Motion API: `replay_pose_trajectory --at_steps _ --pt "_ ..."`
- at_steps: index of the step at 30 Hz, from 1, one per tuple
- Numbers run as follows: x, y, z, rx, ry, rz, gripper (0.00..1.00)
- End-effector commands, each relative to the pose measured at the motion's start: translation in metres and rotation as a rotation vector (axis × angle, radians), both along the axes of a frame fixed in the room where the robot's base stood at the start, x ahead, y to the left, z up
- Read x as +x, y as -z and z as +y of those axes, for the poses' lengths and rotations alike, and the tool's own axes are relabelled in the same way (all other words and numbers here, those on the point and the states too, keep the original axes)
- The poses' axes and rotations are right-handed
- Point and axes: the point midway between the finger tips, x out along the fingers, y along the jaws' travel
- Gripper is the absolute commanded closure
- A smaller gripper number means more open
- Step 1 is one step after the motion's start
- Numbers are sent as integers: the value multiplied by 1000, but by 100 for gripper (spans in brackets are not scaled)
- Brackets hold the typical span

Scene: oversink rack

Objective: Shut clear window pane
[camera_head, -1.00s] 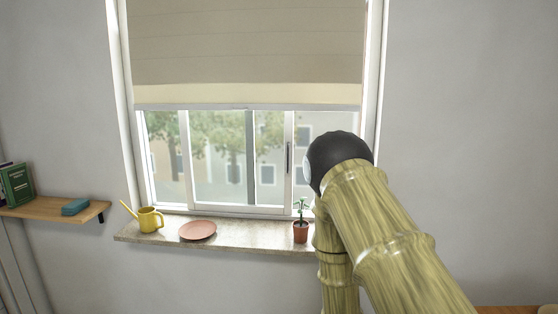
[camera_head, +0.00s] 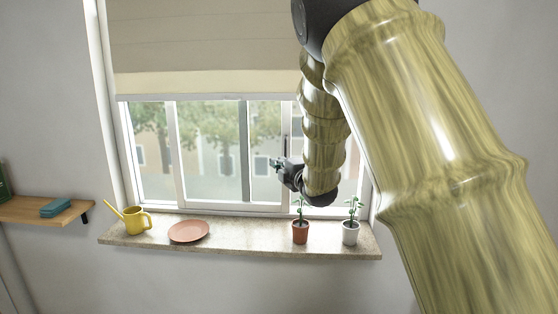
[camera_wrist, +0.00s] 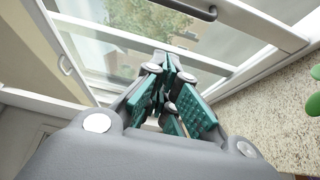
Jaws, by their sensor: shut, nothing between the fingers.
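The clear window pane (camera_head: 212,160) is a white-framed sliding sash below a lowered blind. A dark upright handle (camera_head: 285,150) is on its right stile. The handle also shows at the top of the wrist view (camera_wrist: 190,8). My gripper (camera_head: 276,163) is in front of the pane's lower right part, close to the handle. In the wrist view, the green-padded fingers of my gripper (camera_wrist: 165,78) are shut and empty, pointing towards the sash frame. I cannot tell whether they touch the frame. My forearm hides the window's right part.
The beige blind (camera_head: 200,50) hangs above. A wooden shelf (camera_head: 45,213) is at left.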

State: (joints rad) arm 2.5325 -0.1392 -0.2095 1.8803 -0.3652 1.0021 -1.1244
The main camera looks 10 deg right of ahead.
Motion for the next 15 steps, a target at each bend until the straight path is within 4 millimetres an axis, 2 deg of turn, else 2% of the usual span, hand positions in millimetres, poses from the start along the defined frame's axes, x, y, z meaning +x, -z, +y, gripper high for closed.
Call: replay_pose_trajectory --at_steps 5,15 --pt "19 -1 4 2 -1 1 100" --pt "70 -1 16 3 0 3 100"
